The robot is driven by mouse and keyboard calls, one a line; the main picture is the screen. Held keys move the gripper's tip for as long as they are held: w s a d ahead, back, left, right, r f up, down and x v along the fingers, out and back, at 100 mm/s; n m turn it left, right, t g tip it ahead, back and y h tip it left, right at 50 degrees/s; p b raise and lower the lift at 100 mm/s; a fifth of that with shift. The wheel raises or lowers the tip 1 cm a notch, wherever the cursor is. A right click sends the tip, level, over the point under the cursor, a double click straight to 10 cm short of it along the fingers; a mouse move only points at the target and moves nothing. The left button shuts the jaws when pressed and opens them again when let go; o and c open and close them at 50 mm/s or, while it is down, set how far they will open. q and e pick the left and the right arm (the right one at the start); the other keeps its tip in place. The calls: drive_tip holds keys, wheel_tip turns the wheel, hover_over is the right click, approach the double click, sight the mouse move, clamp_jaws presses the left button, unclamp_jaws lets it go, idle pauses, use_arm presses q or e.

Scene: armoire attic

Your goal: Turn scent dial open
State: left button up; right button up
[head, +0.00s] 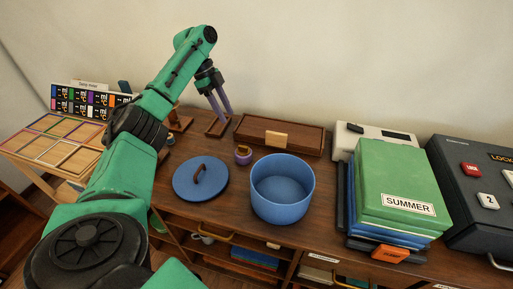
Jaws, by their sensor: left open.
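A small round purple object (243,155) with a yellowish top stands on the wooden cabinet top, left of the blue pot. It may be the scent dial, but its markings are too small to read and I cannot tell its setting. My left gripper (223,115) is at the back of the cabinet top, up and left of the purple object and apart from it. Its two long purplish fingers point down over a small wooden stand (217,130); I cannot tell if they touch it. The fingers are apart with nothing seen between them. My right gripper is out of view.
An open blue pot (283,205) and its blue lid (188,183) sit near the purple object. A wooden tray (262,138) lies behind. Green and blue binders (400,175) and a dark lock box (475,185) fill the right. A sectioned wooden board (55,145) is at left.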

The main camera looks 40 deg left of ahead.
sight(243, 146)
use_arm(q)
drive_tip(key=x, duration=1.3)
drive_tip(key=shift+a, duration=0.15)
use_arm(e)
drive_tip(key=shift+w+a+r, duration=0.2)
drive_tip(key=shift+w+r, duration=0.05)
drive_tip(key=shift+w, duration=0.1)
use_arm(q)
clamp_jaws()
drive_tip(key=n+p, duration=0.1)
drive_tip(key=p, duration=0.2)
drive_tip(key=n+t+p, duration=0.1)
drive_tip(key=n+p, duration=0.1)
drive_tip(key=p, duration=0.1)
drive_tip(key=shift+s+r+y+p, duration=0.15)
drive_tip(key=shift+r+y+p, duration=0.15)
drive_tip(key=shift+p, duration=0.05)
drive_tip(key=shift+f, duration=0.3)
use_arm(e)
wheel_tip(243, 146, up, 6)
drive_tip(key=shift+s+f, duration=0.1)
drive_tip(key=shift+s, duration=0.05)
